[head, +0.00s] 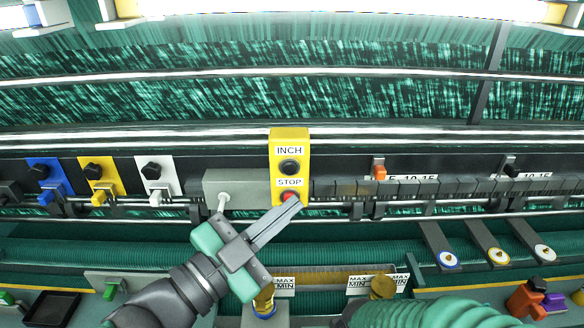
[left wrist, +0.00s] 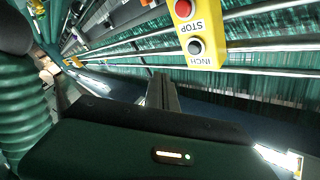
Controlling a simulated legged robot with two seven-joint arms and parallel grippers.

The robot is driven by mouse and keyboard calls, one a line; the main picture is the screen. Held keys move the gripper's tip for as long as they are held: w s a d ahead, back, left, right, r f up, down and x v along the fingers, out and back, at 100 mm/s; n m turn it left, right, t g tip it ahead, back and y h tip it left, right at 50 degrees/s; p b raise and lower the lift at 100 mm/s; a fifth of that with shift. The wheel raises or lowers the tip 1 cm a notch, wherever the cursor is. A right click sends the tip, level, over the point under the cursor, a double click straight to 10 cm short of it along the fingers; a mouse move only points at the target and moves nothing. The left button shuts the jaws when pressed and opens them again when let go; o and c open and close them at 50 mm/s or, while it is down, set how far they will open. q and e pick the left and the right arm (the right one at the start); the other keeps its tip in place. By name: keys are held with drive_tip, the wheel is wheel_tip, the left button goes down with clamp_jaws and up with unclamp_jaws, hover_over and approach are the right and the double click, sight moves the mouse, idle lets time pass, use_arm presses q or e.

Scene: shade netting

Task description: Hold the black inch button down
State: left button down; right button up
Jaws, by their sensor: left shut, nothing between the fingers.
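The yellow button box (head: 276,134) stands upright on the machine's rail, with a black button (head: 289,167) under the INCH label and a red button (head: 289,197) under the STOP label. My left gripper (head: 295,207) is shut and empty. In the head view its tips overlap the lower edge of the red button, below the black one; contact cannot be told. In the left wrist view the box (left wrist: 208,28) appears upside down, with the black button (left wrist: 195,47) clear of the finger tips (left wrist: 162,80). My right gripper is not in view.
A grey box (head: 230,184) with a white toggle sits left of the button box. Blue (head: 43,172), yellow (head: 99,172) and white (head: 156,172) knob plates line the rail further left. A row of dark blocks (head: 400,188) runs right. Brass-topped MAX/MIN fittings (head: 382,287) stand below.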

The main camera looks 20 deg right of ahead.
sight(290, 168)
use_arm(q)
drive_tip(key=w, duration=0.4)
drive_tip(key=w+d, duration=0.1)
drive_tip(key=w, duration=0.1)
idle(0.7)
drive_tip(key=shift+d, duration=0.45)
drive_tip(key=shift+a, duration=0.3)
drive_tip(key=shift+w+d, duration=0.1)
drive_tip(key=shift+d, duration=0.1)
idle(0.4)
